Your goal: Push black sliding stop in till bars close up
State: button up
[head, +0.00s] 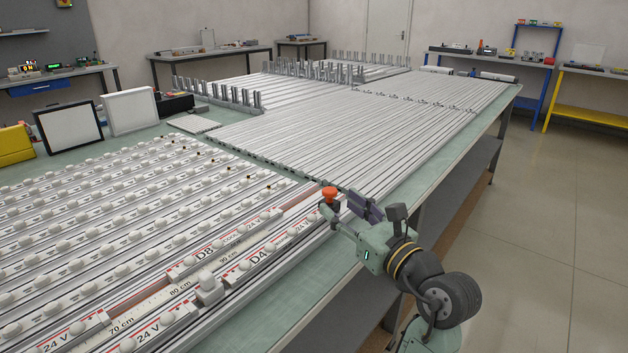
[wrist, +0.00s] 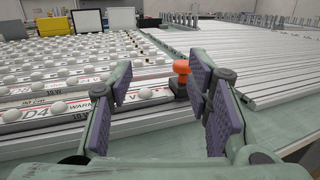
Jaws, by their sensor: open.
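The stop has an orange knob (head: 329,193) on a dark body (head: 327,209), at the right end of the front rows of bars. In the wrist view the orange knob (wrist: 181,67) shows between my fingers, nearer the right one, with its dark base (wrist: 179,86) below. My gripper (head: 350,212) is open and empty beside the stop; I cannot tell whether a finger touches it. White bars with round knobs and red lettering lie in rows, including D8 (head: 206,251) and D4 (head: 257,255). Brownish gaps (head: 140,296) show between some front bars.
Long bare rails (head: 350,130) fill the table behind the stop, with upright metal posts (head: 318,70) farther back. A green table edge (head: 300,318) runs along the front right. White panels (head: 130,110) and a yellow box (head: 14,145) stand at left.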

aim_at(334, 193)
jog(key=shift+w+d+f+m+h, duration=0.15)
jog(key=shift+d+f+m+h, duration=0.15)
jog(key=shift+d, duration=0.25)
jog(key=shift+w+d+f+m+h, duration=0.1)
jog(key=shift+w+d+f+h, duration=0.1)
jog(key=shift+d+f, duration=0.25)
jog(key=shift+w+d+f+h, duration=0.1)
jog(key=shift+w+d+h, duration=0.05)
jog(key=shift+d+h, duration=0.2)
jog(key=p+x, duration=0.2)
jog(key=x, duration=0.8)
jog(key=shift+w+a, duration=0.15)
jog(key=shift+w, duration=0.05)
grip_shut()
